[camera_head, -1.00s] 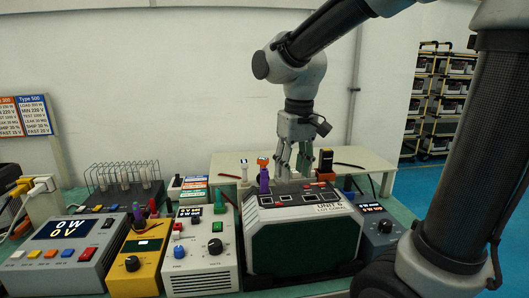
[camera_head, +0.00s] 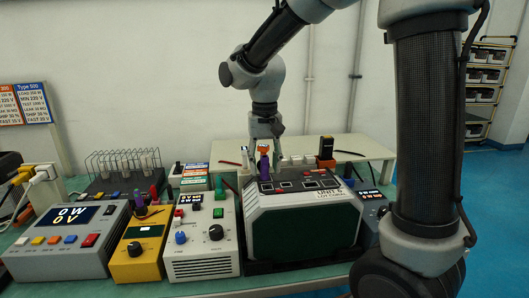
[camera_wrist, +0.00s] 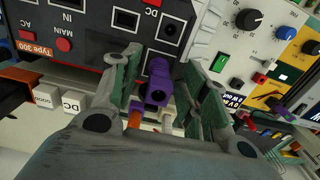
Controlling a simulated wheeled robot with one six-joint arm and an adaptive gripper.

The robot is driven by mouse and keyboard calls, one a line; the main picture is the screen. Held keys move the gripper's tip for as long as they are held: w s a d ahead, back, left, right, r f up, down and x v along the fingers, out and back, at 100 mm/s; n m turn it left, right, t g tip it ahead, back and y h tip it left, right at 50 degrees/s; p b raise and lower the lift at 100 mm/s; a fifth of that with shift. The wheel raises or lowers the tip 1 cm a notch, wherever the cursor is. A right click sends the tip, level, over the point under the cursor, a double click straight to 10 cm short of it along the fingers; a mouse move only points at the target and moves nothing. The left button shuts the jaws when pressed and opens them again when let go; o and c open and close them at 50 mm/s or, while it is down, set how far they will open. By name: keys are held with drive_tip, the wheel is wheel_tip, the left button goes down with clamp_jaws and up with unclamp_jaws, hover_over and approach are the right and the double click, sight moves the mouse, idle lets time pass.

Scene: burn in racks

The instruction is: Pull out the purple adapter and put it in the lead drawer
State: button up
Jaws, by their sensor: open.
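The purple adapter (camera_head: 264,168) stands upright at the back left of the unit marked UNIT 6 (camera_head: 305,228), with an orange piece (camera_head: 263,149) at its top. In the wrist view the purple adapter (camera_wrist: 158,82) lies between my two green-grey fingers, beside the unit's dark port panel (camera_wrist: 120,22). My gripper (camera_head: 265,157) points down over the adapter and is open, with gaps visible to both fingers in the wrist view. The adapter's plugged end is hard to see. I cannot make out a lead drawer in either view.
A grey-white box with knobs (camera_head: 203,235) and a yellow meter (camera_head: 139,245) stand to the left. A pale table (camera_head: 360,147) behind has clear room.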

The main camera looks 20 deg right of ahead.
sight(265, 161)
drive_tip(key=shift+f, duration=0.15)
clamp_jaws()
drive_tip(key=c, duration=0.8)
unclamp_jaws()
drive_tip(key=shift+c, duration=0.2)
clamp_jaws()
drive_tip(key=shift+r, duration=0.9)
drive_tip(key=shift+r, duration=1.45)
